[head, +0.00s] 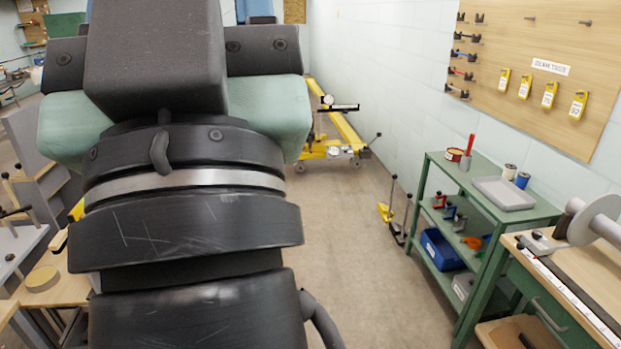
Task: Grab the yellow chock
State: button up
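A small yellow piece (385,211) with an upright dark handle rod stands on the floor left of the green shelf cart; it looks like the yellow chock. A similar darker piece (399,231) with its own rod stands close beside it, nearer to me. A large black and pale green part of my own body fills the left and centre of the head view and hides much of the floor. My gripper does not show, so its place relative to the chock cannot be seen.
A green shelf cart (435,156) holds a grey tray (503,193), cans and a blue bin (441,249). A wooden workbench (585,262) stands at front right. A yellow wheeled frame (347,130) is at the back. The floor (355,260) left of the cart is clear.

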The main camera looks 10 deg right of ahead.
aim_at(386, 212)
jog(key=i+l+z, duration=0.35)
jog(key=i, duration=0.7)
jog(key=i+z, duration=0.35)
jog(key=i, duration=1.75)
jog(key=i+j+z, duration=0.1)
jog(key=i, duration=1)
jog(key=i+j, duration=0.1)
jog(key=i, duration=0.95)
jog(key=i+j+z, duration=0.15)
jog(key=i+z, duration=0.15)
jog(key=i, duration=0.2)
jog(key=i+j+z, duration=0.3)
jog(key=i, duration=0.2)
jog(key=l, duration=0.1)
